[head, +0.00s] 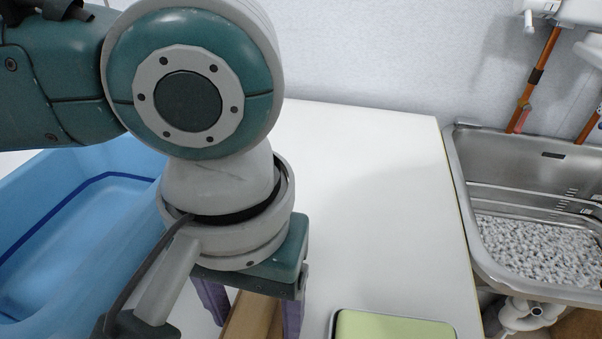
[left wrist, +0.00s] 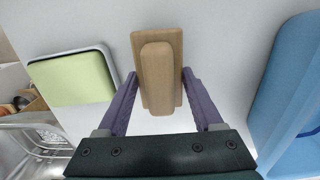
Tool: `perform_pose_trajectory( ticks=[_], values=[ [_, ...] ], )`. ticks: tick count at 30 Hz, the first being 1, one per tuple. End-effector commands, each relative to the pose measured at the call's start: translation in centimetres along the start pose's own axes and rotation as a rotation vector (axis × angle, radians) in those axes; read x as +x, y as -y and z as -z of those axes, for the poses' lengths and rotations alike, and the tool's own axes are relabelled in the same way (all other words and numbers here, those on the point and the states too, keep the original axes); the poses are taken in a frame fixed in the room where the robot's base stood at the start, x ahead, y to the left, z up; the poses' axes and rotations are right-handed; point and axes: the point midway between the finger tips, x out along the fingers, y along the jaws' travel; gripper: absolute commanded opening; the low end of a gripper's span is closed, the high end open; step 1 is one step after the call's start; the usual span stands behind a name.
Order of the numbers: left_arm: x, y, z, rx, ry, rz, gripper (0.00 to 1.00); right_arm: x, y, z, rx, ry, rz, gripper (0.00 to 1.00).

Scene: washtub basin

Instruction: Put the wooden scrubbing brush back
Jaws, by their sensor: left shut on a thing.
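The wooden scrubbing brush (left wrist: 157,75) is between the purple fingers of my left gripper (left wrist: 159,90) in the left wrist view. My left gripper is shut on it, with the brush reaching out past the fingertips. In the head view, part of the brush (head: 250,318) shows at the bottom edge between the fingers of my left gripper (head: 248,310), over the white worktop. Most of the brush is cut off there. I cannot tell whether the brush touches the worktop. My right gripper is not in view.
A blue tub (head: 60,215) stands at the left. A steel sink (head: 462,195) with copper pipes above is at the right. The worktop's middle is clear.

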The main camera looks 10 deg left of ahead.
Motion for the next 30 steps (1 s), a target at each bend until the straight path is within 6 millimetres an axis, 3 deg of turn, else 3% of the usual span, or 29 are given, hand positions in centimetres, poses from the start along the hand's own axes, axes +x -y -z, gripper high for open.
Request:
perform_pose_trajectory(
  ticks=[3, 14, 15, 23, 30],
  values=[
    [1.29, -0.01, 0.02, 0.001, 0.000, 0.000, 0.00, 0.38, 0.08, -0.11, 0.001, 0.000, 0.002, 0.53],
    [1.54, -0.01, 0.04, 0.001, 0.000, 0.000, 0.00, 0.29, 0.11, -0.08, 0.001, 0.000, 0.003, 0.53],
    [1.57, -0.01, 0.05, 0.002, -0.001, 0.000, 0.70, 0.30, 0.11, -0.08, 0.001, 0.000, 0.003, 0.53],
    [1.55, -0.01, 0.05, 0.001, -0.001, 0.000, 0.98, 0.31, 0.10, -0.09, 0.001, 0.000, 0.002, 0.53],
    [1.45, -0.01, 0.06, 0.001, -0.001, 0.000, 0.98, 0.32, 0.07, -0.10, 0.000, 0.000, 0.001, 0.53]
  ],
)
